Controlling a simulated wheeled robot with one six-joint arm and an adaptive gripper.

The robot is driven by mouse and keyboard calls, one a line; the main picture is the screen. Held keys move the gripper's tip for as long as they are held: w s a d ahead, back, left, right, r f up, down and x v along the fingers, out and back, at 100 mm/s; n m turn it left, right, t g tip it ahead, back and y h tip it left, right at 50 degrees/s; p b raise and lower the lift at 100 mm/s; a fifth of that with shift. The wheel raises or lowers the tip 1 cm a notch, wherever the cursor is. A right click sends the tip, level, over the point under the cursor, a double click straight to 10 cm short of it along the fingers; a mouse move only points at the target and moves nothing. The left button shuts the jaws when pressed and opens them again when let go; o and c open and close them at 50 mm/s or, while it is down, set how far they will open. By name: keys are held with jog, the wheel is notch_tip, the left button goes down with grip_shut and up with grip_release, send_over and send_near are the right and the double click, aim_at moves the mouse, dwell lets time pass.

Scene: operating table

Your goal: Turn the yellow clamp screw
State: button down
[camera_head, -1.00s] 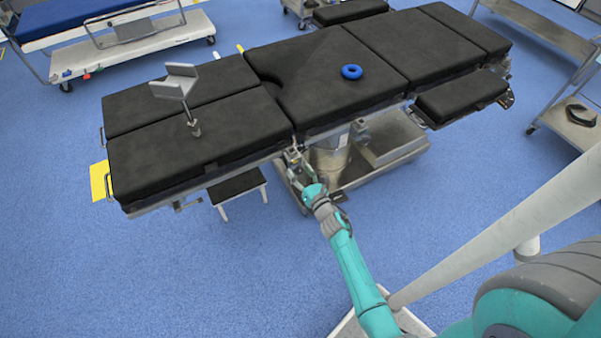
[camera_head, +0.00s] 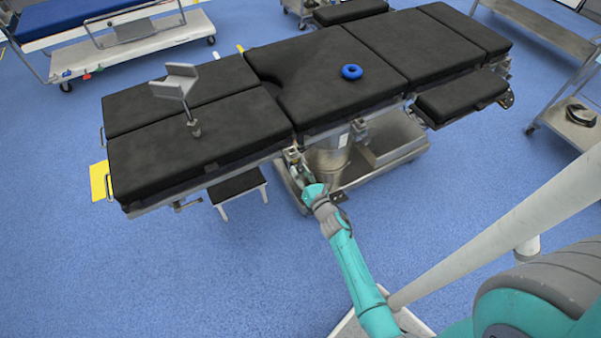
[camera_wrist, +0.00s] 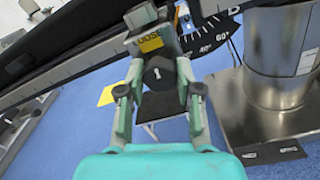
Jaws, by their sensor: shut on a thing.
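The clamp (camera_wrist: 143,20) sits on the side rail of the operating table and carries a yellow label (camera_wrist: 151,42) that reads "LOOSE". Below the label is a dark grey screw knob (camera_wrist: 159,73) with a pale mark on its face; I see no yellow on the knob itself. My gripper (camera_wrist: 158,80) is shut on this knob, one finger on each side of it. In the head view the clamp (camera_head: 293,154) is small at the table's near edge, with my gripper (camera_head: 300,170) against it. Fine detail there is too small to tell.
The black-padded operating table (camera_head: 228,165) lies above, with a metal column (camera_head: 330,160) and base right of the clamp. An angle scale (camera_wrist: 212,38) is beside the clamp. A black step stool (camera_head: 237,186) stands left, under the table.

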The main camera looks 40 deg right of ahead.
jog(key=m, duration=0.9)
jog(key=shift+m, duration=0.4)
jog(key=m, duration=1.4)
jog(key=shift+f+m, duration=0.1)
jog(key=shift+m, duration=0.2)
jog(key=m, duration=0.4)
jog(key=shift+m, duration=0.3)
jog(key=m, duration=0.9)
jog(key=shift+m, duration=0.3)
